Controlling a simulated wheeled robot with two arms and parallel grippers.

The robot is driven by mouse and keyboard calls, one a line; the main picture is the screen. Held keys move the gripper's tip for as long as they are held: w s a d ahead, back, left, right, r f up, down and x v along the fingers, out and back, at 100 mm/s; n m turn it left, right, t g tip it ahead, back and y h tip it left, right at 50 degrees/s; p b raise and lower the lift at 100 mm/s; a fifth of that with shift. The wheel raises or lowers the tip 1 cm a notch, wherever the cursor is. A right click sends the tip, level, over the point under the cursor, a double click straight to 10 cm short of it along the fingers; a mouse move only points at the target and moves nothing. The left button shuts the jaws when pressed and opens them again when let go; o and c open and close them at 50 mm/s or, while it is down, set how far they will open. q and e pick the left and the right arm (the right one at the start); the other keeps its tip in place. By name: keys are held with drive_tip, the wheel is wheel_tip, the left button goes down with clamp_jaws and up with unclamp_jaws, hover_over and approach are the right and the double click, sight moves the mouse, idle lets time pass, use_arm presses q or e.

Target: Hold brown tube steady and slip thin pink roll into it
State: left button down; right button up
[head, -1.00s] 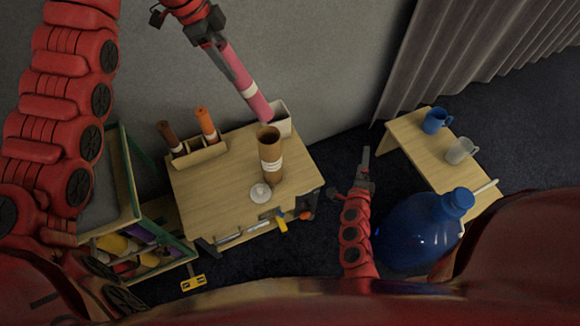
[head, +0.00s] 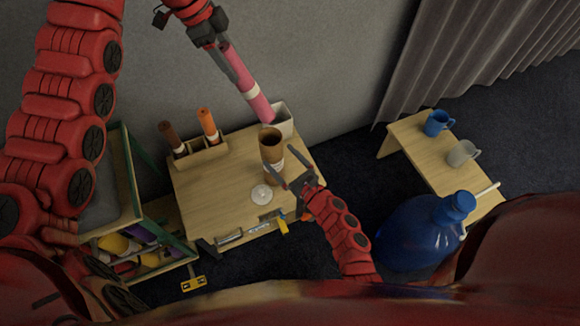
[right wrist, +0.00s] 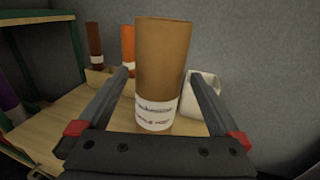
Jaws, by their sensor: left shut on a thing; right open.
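The brown tube (head: 271,146) stands upright on the small wooden table, open at the top, with a white label band low on it. It also shows in the right wrist view (right wrist: 163,62). My left gripper (head: 238,82) is shut on the pink roll (head: 257,103), which hangs tilted, its lower end just above and behind the tube's mouth, outside it. My right gripper (head: 290,172) is open, with its fingers pointing at the tube. In the right wrist view the right gripper (right wrist: 158,85) has a finger on each side of the tube, with gaps visible.
The table (head: 222,186) also bears a white round lid (head: 261,194), a wooden holder (head: 201,156) with a dark brown roll and an orange roll, and a white bin (head: 282,121) behind the tube. A green-framed shelf (head: 133,185) stands left. A bench with mugs (head: 437,123) stands right.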

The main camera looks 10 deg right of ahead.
sight(265, 141)
drive_tip(key=x, duration=0.7)
drive_tip(key=shift+w+a, duration=0.2)
drive_tip(key=shift+w, duration=0.05)
drive_tip(key=shift+c, duration=0.3)
